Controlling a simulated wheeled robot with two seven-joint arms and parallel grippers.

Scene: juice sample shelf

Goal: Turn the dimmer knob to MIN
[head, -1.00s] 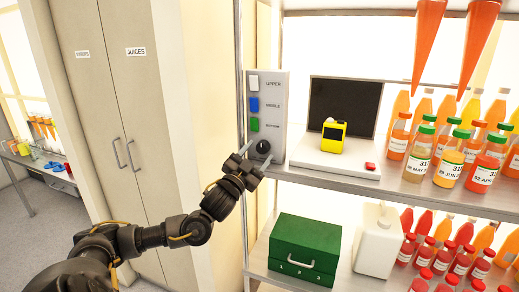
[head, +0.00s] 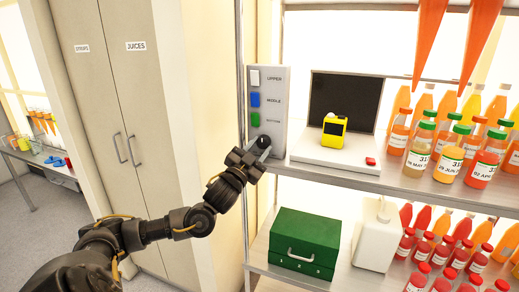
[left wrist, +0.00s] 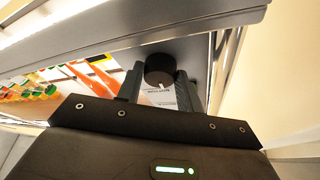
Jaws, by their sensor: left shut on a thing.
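The dimmer knob (head: 263,141) is a dark round knob at the bottom of a grey control panel (head: 281,90). My left gripper (head: 259,149) is at the knob in the head view and partly hides it. In the left wrist view the black knob (left wrist: 159,66) sits between the two fingers of my left gripper (left wrist: 158,83), which are shut on it. A short white pointer mark shows on the knob's face. Lettering below it is too small to read, so I cannot tell which setting it points to. My right gripper is not in view.
White (head: 255,77), blue (head: 255,99) and green (head: 255,119) switches are above the knob. A scale-like device with a yellow item (head: 333,129) stands to the right, then several juice bottles. A shelf post (head: 241,190) stands close by the forearm. A green box (head: 304,244) is below.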

